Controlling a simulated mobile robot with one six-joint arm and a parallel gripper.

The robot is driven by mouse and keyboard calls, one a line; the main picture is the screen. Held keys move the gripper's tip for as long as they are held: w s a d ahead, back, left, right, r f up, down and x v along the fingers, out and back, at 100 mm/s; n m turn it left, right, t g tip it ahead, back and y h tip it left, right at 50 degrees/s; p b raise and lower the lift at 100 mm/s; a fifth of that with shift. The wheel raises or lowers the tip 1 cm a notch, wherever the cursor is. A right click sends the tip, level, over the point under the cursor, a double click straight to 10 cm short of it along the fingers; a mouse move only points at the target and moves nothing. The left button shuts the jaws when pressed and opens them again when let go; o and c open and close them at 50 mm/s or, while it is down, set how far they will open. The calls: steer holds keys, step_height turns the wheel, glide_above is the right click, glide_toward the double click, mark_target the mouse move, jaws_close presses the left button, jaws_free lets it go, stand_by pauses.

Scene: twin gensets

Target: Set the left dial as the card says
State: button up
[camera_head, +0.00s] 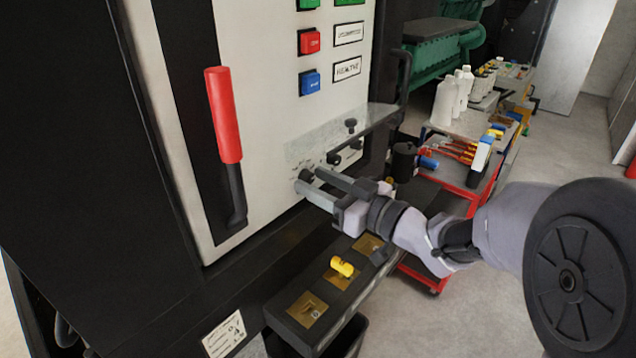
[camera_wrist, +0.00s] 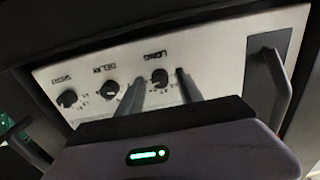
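The left dial (camera_head: 306,175) is a small black knob on the pale panel; in the wrist view it is the knob marked LONG (camera_wrist: 159,77). My gripper (camera_head: 309,179) is open, its two grey fingers pointing at the panel on either side of this dial. The wrist view shows the knob between the fingertips (camera_wrist: 160,80), with gaps on both sides and no clear contact. Its exact pointer setting is too small to read. A white card (camera_head: 224,336) with handwritten figures, tilted in view, sits at the lower left; I cannot read it surely.
Two other black dials, DELAY (camera_wrist: 110,88) and another (camera_wrist: 67,98), sit beside it. A clear cover (camera_head: 345,125) stands out above the dials. A red-handled lever (camera_head: 224,115) is on the left. Below is a ledge with brass plates and a yellow knob (camera_head: 342,266). A red cart (camera_head: 470,185) stands right.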

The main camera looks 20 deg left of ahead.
jaws_close()
steer(key=shift+f+n+b, duration=0.1)
steer(key=shift+n+b, duration=0.2)
steer(key=n+b, duration=0.2)
steer(key=shift+f+n+b, duration=0.15)
steer(key=shift+n+b, duration=0.15)
steer(key=shift+n, duration=0.1)
steer(key=n+b, duration=0.3)
steer(key=n, duration=0.1)
steer(key=shift+n+b, duration=0.3)
steer(key=shift+b, duration=0.05)
steer(key=n+b, duration=0.4)
steer(key=n, duration=0.1)
steer(key=shift+r+n+b, duration=0.2)
steer(key=shift+n+b, duration=0.7)
steer(key=shift+n, duration=0.4)
steer(key=shift+w+r+n, duration=0.1)
steer(key=shift+n, duration=0.2)
